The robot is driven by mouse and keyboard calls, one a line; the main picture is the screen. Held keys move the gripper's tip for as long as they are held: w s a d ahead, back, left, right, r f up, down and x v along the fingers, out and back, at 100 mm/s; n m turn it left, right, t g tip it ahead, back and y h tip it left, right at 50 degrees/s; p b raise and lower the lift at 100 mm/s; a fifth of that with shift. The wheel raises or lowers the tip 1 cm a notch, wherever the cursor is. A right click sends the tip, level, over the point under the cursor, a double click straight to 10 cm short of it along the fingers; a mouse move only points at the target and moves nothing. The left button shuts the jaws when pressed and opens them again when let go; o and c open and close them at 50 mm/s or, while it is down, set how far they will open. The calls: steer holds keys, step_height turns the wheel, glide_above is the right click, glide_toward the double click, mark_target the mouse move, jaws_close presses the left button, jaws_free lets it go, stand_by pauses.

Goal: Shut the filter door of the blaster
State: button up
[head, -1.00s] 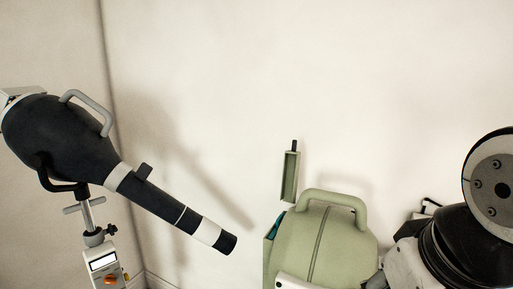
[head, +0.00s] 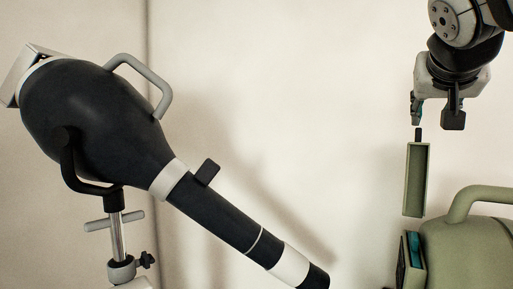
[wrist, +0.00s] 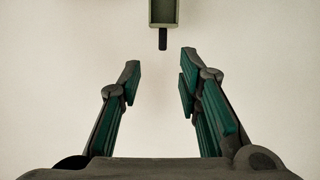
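The blaster (head: 470,255) is a rounded green body with a loop handle, at the lower right of the head view and cut by the frame edge. Its filter door (head: 415,180) is a narrow, shallow green panel standing upright above the body, swung open, with a black tab (head: 418,134) at its top. A teal filter (head: 414,249) shows in the opening below. My gripper (head: 434,118) points down just above the tab. In the wrist view, my gripper (wrist: 160,78) is open and empty, with the door (wrist: 164,12) and its tab (wrist: 163,40) ahead, between and beyond the fingertips.
A large black dryer (head: 95,120) with a grey handle and a long nozzle (head: 225,222) sits on a metal stand (head: 117,235) at the left. Its nozzle reaches toward the blaster. Bare wall lies behind, with clear room between the dryer and the door.

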mark_target(419, 130)
steer(key=x, duration=0.9)
steer(key=r+b+x, duration=0.1)
steer(key=x, duration=0.4)
steer(key=shift+w, duration=0.35)
steer(key=shift+c, duration=0.6)
jaws_close()
